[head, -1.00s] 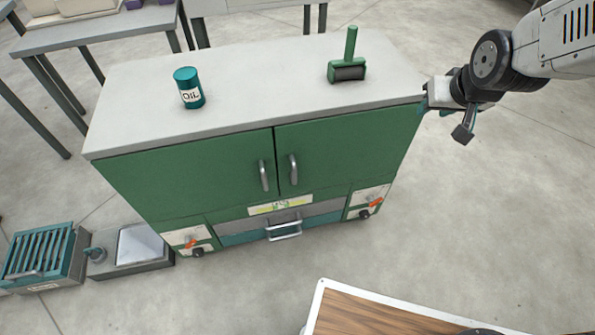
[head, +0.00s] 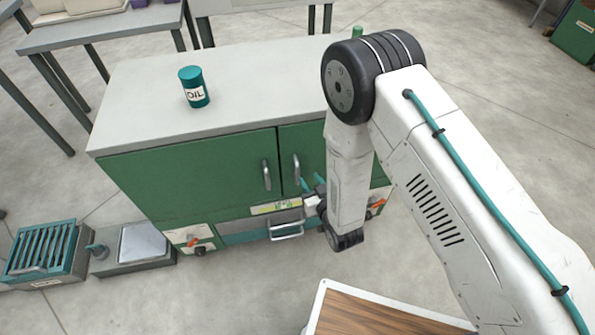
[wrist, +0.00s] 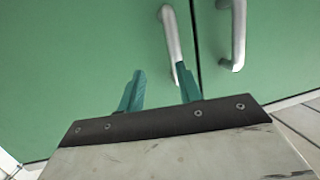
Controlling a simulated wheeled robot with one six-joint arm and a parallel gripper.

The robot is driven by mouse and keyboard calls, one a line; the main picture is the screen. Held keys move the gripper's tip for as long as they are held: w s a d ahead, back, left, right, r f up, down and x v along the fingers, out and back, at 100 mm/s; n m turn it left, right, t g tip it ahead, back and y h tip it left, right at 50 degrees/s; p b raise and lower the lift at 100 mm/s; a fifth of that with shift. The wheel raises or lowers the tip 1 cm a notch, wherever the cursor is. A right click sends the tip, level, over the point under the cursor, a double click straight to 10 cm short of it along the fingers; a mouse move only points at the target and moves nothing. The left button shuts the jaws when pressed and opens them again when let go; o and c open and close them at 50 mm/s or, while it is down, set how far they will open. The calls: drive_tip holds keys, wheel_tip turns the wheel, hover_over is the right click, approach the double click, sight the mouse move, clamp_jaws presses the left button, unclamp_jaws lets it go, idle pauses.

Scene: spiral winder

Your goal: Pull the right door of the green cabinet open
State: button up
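The green cabinet (head: 190,178) stands ahead with both doors closed. Its right door (head: 298,140) is partly hidden behind my arm. The right door's grey bar handle (head: 296,168) is beside the door seam, and the left door's handle (head: 266,175) is across it. My gripper (head: 312,183) is in front of the right door, just right of the lower part of its handle. In the wrist view my two teal fingers (wrist: 160,80) are apart. One fingertip overlaps the end of the near handle (wrist: 171,35); I cannot tell whether they touch. The other handle (wrist: 238,35) is farther right.
An oil can (head: 194,87) stands on the grey cabinet top (head: 240,90). A drawer with a handle (head: 286,231) is below the doors. A wooden-topped surface (head: 375,315) is in front, and a slatted teal box (head: 42,250) lies at the left.

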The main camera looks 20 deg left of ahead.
sight(299, 174)
drive_tip(key=w+a, duration=0.1)
drive_tip(key=a+t+y, duration=0.1)
drive_tip(key=a, duration=0.1)
drive_tip(key=w+a+y, duration=0.1)
drive_tip(key=a, duration=0.1)
drive_tip(key=shift+w+a+f+n, duration=0.1)
drive_tip(key=shift+w+a+n, duration=0.1)
drive_tip(key=shift+w+n, duration=0.15)
idle(0.3)
clamp_jaws()
